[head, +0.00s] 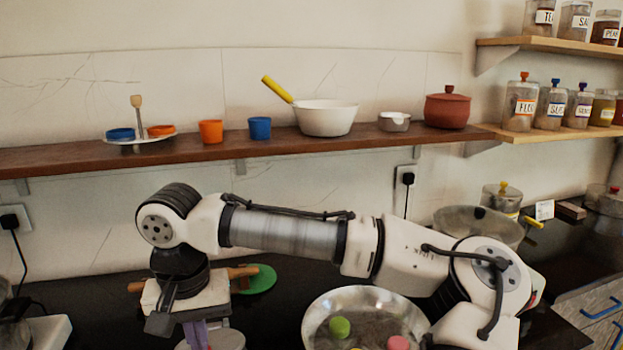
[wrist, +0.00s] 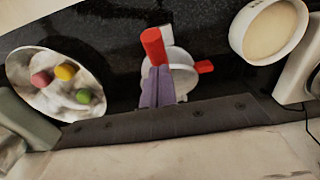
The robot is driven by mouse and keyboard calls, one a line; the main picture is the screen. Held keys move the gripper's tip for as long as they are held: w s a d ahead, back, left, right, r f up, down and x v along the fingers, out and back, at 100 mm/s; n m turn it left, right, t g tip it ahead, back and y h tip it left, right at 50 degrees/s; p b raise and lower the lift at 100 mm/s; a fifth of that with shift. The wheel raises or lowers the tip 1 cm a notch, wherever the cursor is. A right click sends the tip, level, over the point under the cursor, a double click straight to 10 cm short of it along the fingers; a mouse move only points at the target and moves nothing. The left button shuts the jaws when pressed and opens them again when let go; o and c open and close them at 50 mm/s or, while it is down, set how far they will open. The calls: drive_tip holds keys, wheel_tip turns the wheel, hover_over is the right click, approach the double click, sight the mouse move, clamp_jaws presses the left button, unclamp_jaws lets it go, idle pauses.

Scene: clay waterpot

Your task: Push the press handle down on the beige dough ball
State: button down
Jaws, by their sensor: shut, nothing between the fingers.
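The press in the wrist view has a pale round body (wrist: 182,78) and a red handle (wrist: 152,45). A second red grip (wrist: 204,67) sticks out to its right. My gripper (wrist: 160,72) is shut and empty, its purple fingers over the press body, with the tips close to the lower end of the red handle. I cannot tell whether they touch. In the head view my gripper (head: 196,336) points down at the bottom edge, in front of a pale round part. I cannot make out a beige dough ball; the fingers cover part of the press.
A large bowl (head: 313,309) holds green and pink balls; the wrist view also shows a yellow one (wrist: 65,71). A white pot with cream contents (wrist: 240,40) stands right of the press. A wooden rolling pin (head: 243,272) lies behind my gripper. Dark counter (wrist: 110,30) is partly clear.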

drive_tip(key=shift+f+b, duration=1.1)
drive_tip(key=shift+f, duration=1.5)
drive_tip(key=shift+f+p, duration=0.3)
drive_tip(key=shift+f, duration=0.1)
idle(1.3)
drive_tip(key=shift+r, duration=0.1)
wheel_tip(320, 180, up, 7)
drive_tip(key=p, duration=0.7)
idle(0.3)
